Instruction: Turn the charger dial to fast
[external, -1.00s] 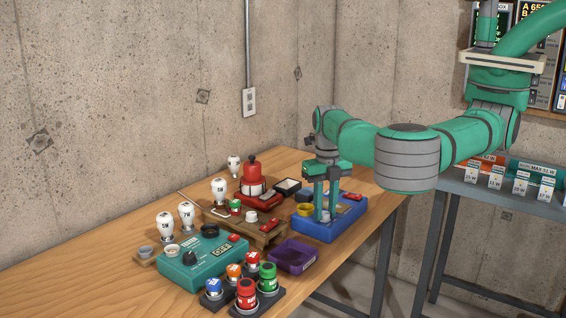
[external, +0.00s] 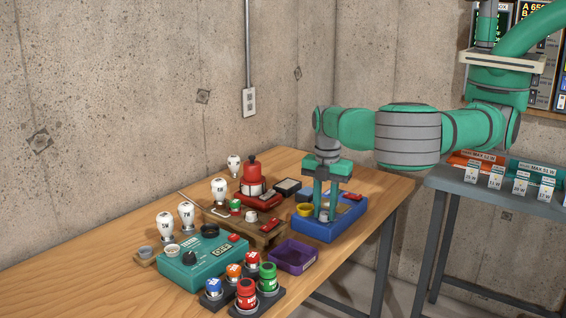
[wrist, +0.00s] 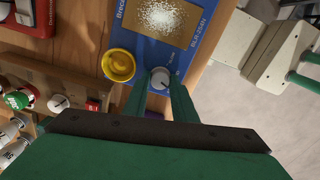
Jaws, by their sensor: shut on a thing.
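A blue box (external: 318,230) stands at the table's right end; it also shows in the wrist view (wrist: 187,60). I take it to be the charger, but its lettering is only partly readable. It carries a round grey dial (wrist: 160,77) with a pointer mark and a yellow round part (wrist: 118,65) beside it. My gripper (wrist: 160,84) points down, with one green finger on each side of the dial, shut on it. In the external view my gripper (external: 325,216) largely hides the dial. The setting words around the dial are too small to read.
A purple tray (external: 292,257), a wooden stand (external: 258,236) and a red device (external: 257,197) stand left of the box. A teal box (external: 195,262) with a black knob, several bulbs and coloured canisters stand nearer the front. Bare tabletop lies at front left.

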